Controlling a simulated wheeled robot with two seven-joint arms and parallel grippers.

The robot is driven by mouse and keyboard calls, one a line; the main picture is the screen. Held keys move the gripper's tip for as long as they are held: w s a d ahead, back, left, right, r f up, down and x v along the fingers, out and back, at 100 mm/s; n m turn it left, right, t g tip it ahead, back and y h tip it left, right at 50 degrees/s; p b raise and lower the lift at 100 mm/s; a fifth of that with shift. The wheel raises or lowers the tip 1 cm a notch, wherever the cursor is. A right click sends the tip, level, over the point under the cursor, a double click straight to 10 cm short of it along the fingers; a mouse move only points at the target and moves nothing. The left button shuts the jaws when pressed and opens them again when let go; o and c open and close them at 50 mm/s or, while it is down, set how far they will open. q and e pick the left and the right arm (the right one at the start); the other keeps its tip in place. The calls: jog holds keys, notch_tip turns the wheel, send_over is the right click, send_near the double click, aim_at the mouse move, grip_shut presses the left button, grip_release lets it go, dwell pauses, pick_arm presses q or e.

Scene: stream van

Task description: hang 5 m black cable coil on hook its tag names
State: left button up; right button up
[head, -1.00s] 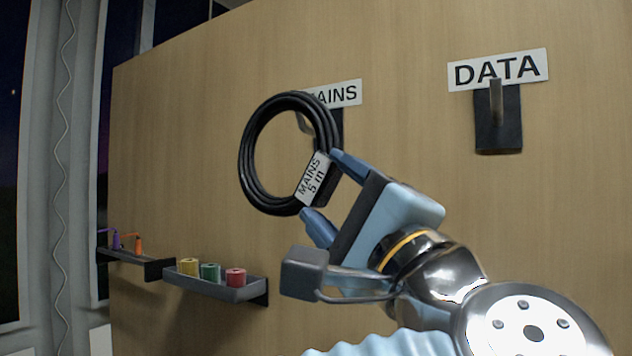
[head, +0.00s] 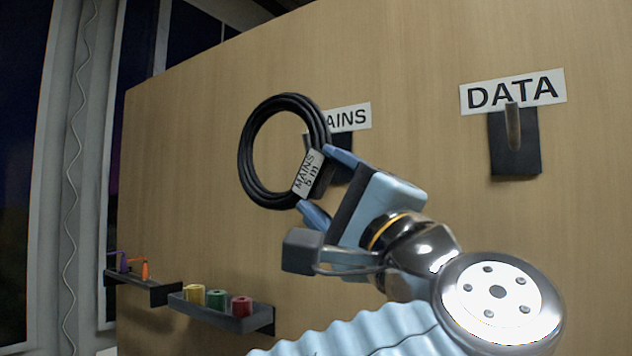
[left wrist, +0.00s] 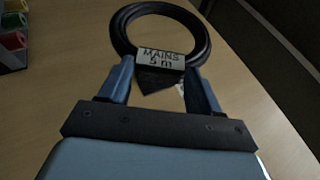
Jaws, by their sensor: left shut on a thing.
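The black cable coil (head: 252,150) carries a white tag (head: 308,172) reading "MAINS 5 m". My left gripper (head: 325,184) is shut on the coil at its tagged side and holds it up in front of the wooden panel. The coil also shows in the left wrist view (left wrist: 197,33), between and beyond the fingers. The MAINS label (head: 350,117) is partly covered by the coil. The DATA hook (head: 513,127) on the right is empty. My right gripper is not in view.
The DATA label (head: 512,92) is above its hook. A low shelf (head: 240,322) holds yellow, green and red rolls at the lower left. Another small shelf (head: 150,287) with purple and orange items is farther left. The panel between the hooks is clear.

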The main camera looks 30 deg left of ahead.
pick_arm(q)
jog(key=w+f, duration=0.3)
jog(key=w, duration=0.7)
jog(key=shift+d+p, duration=0.4)
dwell(0.4)
jog(key=o, duration=1.4)
jog(key=shift+d, duration=0.1)
